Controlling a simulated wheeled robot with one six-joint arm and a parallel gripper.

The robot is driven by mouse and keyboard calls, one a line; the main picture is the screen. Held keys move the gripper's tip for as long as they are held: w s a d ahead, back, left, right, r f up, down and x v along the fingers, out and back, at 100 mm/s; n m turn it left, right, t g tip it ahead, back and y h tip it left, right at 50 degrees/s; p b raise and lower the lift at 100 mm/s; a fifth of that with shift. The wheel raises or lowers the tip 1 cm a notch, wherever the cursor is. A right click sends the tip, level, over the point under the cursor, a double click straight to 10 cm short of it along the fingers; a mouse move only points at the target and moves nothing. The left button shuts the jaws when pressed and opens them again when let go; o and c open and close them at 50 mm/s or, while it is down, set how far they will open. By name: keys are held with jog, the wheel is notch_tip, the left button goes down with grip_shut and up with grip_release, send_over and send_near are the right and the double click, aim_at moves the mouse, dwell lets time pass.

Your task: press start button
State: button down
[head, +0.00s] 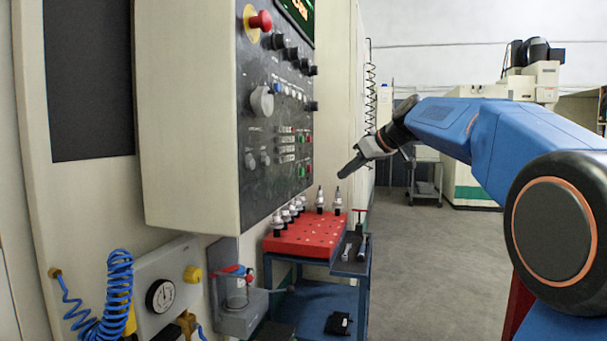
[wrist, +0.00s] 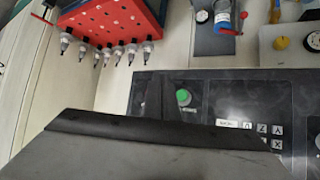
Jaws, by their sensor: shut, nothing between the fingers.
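I cannot read which is labelled start. In the wrist view a round green button (wrist: 183,97) shows on the dark panel, just right of my fingers. My gripper (head: 343,174) is shut and empty, pointing down-left towards the panel. In the head view it appears to the right of the panel's edge, apart from it. The wrist view also shows my gripper (wrist: 160,78) beside the green button; contact cannot be told.
A red emergency knob (head: 261,20) sits high on the panel. Below stands a blue cart with a red tool tray (head: 305,238) holding several tool holders. A gauge (head: 160,296) and blue coiled hose (head: 119,285) are at lower left. Grey floor (head: 430,270) is open at right.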

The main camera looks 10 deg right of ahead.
aim_at(302, 172)
jog(key=shift+w, duration=0.1)
dwell(0.3)
jog(key=w+a, duration=0.4)
jog(key=a, duration=0.3)
jog(key=shift+w+a, duration=0.2)
jog(key=shift+a, duration=0.05)
jog(key=shift+a, duration=0.2)
dwell(2.0)
jog(key=shift+w+a, duration=0.2)
